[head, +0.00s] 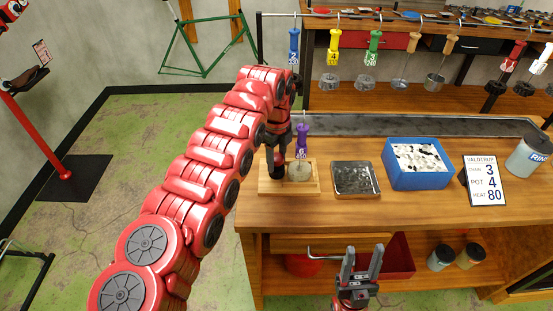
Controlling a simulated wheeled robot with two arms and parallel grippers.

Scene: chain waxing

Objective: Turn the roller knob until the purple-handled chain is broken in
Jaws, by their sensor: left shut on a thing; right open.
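The purple-handled chain (302,142) hangs upright by a hook over a small wooden roller stand (312,184) on the bench. A pale coiled part below its handle sits at the stand. My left gripper (279,174) points down at the left side of the stand and is shut. The roller knob is hidden in or behind its fingers, so the grip itself is hard to see. My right gripper (362,262) is open and empty, pointing up in front of the bench's lower shelf.
On the bench stand a dark metal tray (356,194), a blue bin (388,177) of white pieces, a sign (485,181) reading 3, 4, 80, and a grey jar (528,152). Several coloured-handled chains hang from the rail behind. A red bin (400,257) sits on the lower shelf.

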